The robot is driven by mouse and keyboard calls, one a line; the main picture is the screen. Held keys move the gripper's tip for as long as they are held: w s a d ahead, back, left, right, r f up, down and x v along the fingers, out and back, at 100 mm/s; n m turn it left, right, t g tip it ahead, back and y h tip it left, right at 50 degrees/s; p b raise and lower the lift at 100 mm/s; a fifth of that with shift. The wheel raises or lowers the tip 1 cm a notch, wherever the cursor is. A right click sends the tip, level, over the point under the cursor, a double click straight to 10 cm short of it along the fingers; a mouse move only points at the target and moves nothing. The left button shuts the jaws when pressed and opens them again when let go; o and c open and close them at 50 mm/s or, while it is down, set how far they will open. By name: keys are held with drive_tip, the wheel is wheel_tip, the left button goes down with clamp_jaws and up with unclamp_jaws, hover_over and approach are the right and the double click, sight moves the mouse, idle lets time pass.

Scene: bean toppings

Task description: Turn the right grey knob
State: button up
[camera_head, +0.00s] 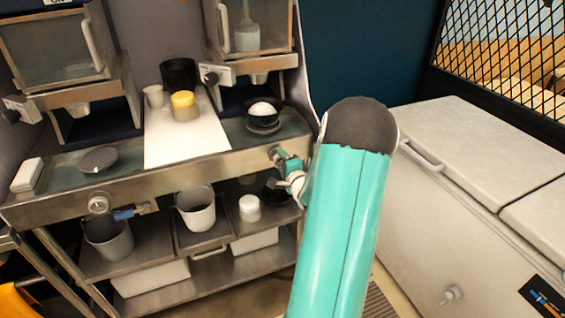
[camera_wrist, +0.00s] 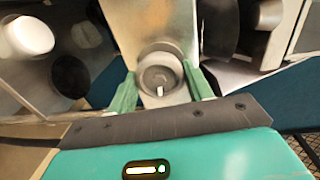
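The right grey knob (camera_wrist: 158,80) is a round metal dial with a small white mark at its lower side, on the steel front panel (camera_wrist: 150,30). In the head view it shows as a small piece (camera_head: 275,155) at the right end of the counter front, partly hidden by my gripper (camera_head: 286,163). In the wrist view my gripper (camera_wrist: 159,70) is open, with one green finger on each side of the knob. I cannot tell whether the fingers touch it. The left grey knob (camera_head: 99,202) is at the left end of the same front.
The counter holds a white board (camera_head: 190,143), a yellow-topped cup (camera_head: 185,105) and a black bowl with white contents (camera_head: 262,112). Grey pots (camera_head: 196,210) stand on the shelf below. A white chest freezer (camera_head: 470,190) stands to the right. My teal arm hides the floor between.

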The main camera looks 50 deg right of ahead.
drive_tip(key=o, duration=0.3)
drive_tip(key=shift+a+r, duration=0.1)
drive_tip(key=shift+o, duration=0.3)
drive_tip(key=shift+s, duration=0.1)
drive_tip(key=v, duration=1.3)
drive_tip(key=shift+s+a, duration=0.15)
drive_tip(key=shift+s, duration=0.05)
